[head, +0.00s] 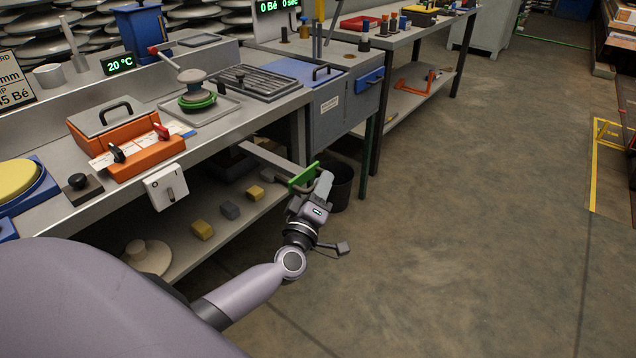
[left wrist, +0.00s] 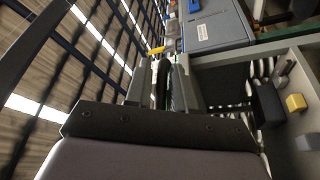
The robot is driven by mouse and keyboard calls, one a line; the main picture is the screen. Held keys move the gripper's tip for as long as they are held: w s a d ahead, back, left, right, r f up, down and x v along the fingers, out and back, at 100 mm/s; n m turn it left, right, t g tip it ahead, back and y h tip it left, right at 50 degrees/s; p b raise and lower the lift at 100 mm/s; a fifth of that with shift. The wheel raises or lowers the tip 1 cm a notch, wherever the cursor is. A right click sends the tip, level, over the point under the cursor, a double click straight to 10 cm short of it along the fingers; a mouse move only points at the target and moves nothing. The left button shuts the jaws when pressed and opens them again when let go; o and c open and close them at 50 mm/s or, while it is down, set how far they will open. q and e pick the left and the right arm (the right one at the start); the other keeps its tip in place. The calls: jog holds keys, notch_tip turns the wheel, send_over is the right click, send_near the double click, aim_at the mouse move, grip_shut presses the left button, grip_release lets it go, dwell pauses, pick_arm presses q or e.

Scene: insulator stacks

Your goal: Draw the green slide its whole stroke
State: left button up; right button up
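The green slide shows in the head view as a green front plate (head: 303,175) at the end of a grey bar (head: 270,158) that sticks out from under the workbench, past its front edge. My left gripper (head: 312,187) is at the outer side of the green plate, its fingers closed in on the slide's dark handle. In the left wrist view my left fingers (left wrist: 168,88) stand close together with a dark part and a sliver of green between them. The handle is mostly hidden by the fingers. My right gripper is in no view.
The workbench (head: 240,118) carries an orange box (head: 115,130) and a green-ringed insulator piece (head: 197,100). Its lower shelf holds yellow and grey blocks. A dark bin (head: 341,186) stands just behind my gripper. Open floor (head: 450,220) lies to the right.

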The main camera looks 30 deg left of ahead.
pick_arm(q)
jog(key=shift+a, duration=0.1)
jog(key=v, duration=0.7)
jog(key=shift+p, duration=0.4)
jog(key=shift+s, duration=0.1)
